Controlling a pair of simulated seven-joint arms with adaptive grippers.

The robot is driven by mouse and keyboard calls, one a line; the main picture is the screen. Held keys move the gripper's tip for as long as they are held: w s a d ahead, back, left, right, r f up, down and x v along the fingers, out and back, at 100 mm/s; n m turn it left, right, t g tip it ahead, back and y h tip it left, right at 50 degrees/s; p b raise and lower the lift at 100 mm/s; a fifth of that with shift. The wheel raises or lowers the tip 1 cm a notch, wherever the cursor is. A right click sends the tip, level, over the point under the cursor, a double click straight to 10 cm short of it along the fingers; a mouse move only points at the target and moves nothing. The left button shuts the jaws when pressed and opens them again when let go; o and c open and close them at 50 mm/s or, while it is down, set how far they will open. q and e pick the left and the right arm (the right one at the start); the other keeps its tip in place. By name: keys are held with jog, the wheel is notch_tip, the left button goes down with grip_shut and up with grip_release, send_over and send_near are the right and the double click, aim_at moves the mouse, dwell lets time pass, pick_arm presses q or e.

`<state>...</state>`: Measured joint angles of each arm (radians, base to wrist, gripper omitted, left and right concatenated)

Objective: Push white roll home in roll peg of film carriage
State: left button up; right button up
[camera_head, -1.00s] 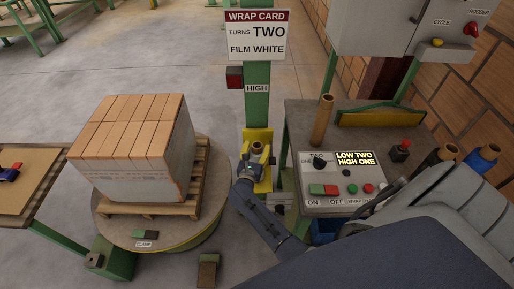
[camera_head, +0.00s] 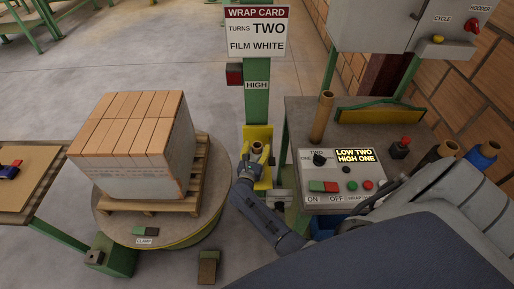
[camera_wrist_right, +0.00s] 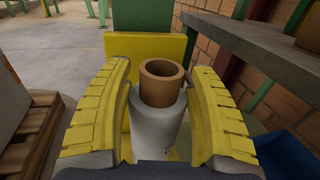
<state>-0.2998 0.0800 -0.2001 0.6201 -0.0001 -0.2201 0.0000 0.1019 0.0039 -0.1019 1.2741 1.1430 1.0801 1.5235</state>
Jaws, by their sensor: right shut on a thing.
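The white roll (camera_wrist_right: 158,132) stands upright in the right wrist view, with a brown cardboard core (camera_wrist_right: 161,84) sticking out of its top. My right gripper (camera_head: 254,165) is shut on it, one yellow-padded finger on each side. In the head view only the core (camera_head: 257,149) shows clearly, in front of the yellow film carriage (camera_head: 258,133). The carriage's yellow back plate (camera_wrist_right: 150,46) is just behind the roll in the wrist view. The roll peg and the roll's lower end are hidden, so I cannot tell how deep it sits. My left gripper is not in view.
The green mast (camera_head: 257,105) rises behind the carriage. A pallet load of boxes (camera_head: 137,140) stands on the turntable (camera_head: 117,233) to the left. A bench with a control panel (camera_head: 341,178) and an upright brown tube (camera_head: 322,117) is close on the right.

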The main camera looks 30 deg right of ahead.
jog(key=shift+f, duration=0.9)
jog(key=o, duration=1.5)
jog(key=shift+o, duration=0.8)
jog(key=shift+f, duration=0.1)
jog(key=shift+s+d+f, duration=0.1)
jog(key=shift+s+f, duration=0.05)
jog(key=v, duration=1.2)
jog(key=shift+w+a+r, duration=0.3)
